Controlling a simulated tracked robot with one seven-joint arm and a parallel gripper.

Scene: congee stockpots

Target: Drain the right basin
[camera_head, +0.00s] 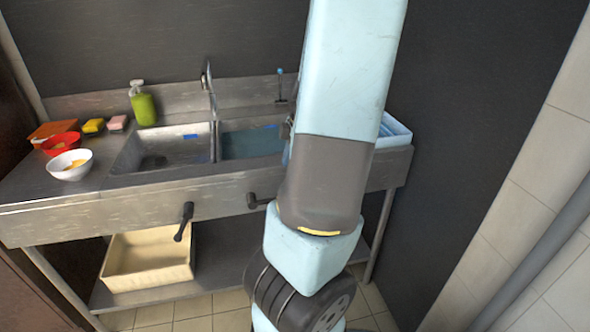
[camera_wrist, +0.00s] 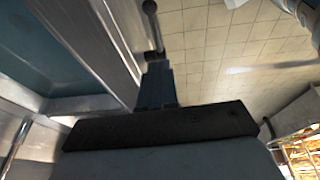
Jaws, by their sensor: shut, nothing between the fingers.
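The steel sink has two basins. The right basin (camera_head: 250,142) holds bluish water, and a water-filled basin (camera_wrist: 40,45) shows at the upper left of the wrist view. The left basin (camera_head: 165,150) looks empty, with a dark drain. Two dark levers are on the sink's front: the left lever (camera_head: 184,222) hangs down, and the right lever (camera_head: 258,201) points sideways, its right end near my arm. My gripper (camera_wrist: 157,68) is shut and empty in the wrist view. Its tips are close to a lever (camera_wrist: 151,22); I cannot tell whether they touch. My arm hides the gripper in the head view.
A faucet (camera_head: 211,110) stands between the basins. A green soap bottle (camera_head: 143,106), a red bowl (camera_head: 62,142) and a white bowl (camera_head: 71,165) stand at left. A beige bin (camera_head: 147,262) sits on the lower shelf. Floor in front is open.

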